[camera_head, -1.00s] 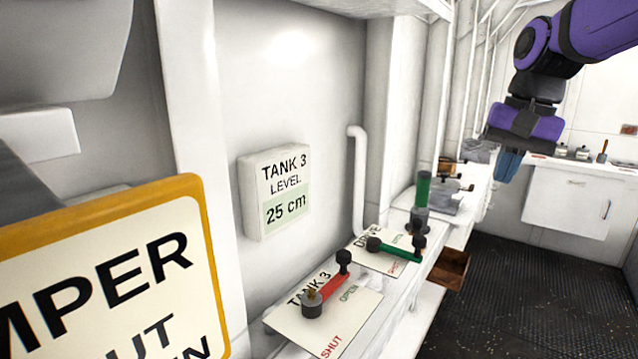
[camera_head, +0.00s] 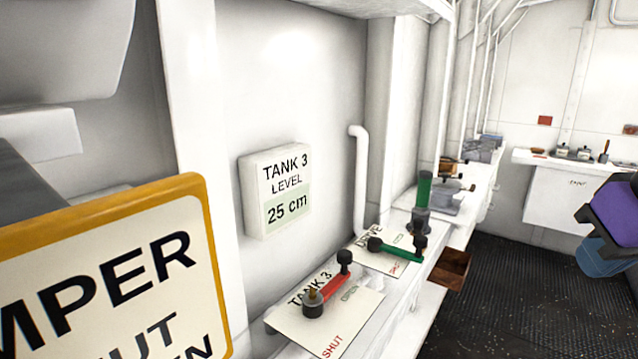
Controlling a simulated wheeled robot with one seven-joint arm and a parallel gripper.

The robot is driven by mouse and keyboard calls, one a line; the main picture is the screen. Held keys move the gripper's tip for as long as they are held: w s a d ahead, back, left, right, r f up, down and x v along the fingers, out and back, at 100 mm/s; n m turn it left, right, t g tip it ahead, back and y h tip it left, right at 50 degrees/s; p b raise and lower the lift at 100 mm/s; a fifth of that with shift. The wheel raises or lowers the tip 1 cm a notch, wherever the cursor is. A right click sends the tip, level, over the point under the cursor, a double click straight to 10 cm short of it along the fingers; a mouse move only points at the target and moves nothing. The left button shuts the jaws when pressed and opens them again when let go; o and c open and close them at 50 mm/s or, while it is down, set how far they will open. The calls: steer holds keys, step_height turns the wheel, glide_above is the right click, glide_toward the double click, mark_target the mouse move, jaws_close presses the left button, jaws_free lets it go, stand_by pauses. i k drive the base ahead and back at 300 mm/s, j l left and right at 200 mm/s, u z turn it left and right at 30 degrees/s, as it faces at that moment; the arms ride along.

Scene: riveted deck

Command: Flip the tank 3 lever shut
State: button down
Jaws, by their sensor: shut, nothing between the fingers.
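The tank 3 lever (camera_head: 332,284) is a red bar on a white plate (camera_head: 350,318) marked TANK 3, OPEN and SHUT. A dark hub with a brass top is at its near end and a black knob at its far end. The bar points to the back right, on the side of the OPEN word and away from SHUT.
A gauge (camera_head: 275,190) on the wall reads TANK 3 LEVEL 25 cm. A green lever (camera_head: 398,250) stands just behind the red one, with an upright green-handled part beside it. A yellow-framed sign (camera_head: 125,280) fills the lower left.

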mark_target(344, 257)
steer(key=i+l+u, duration=0.3)
steer(key=l+u, duration=0.15)
steer(key=l, duration=0.2)
steer(key=i+l+u, duration=0.2)
steer(key=l, duration=0.2)
steer(key=k+j, duration=0.05)
steer(key=k, duration=0.05)
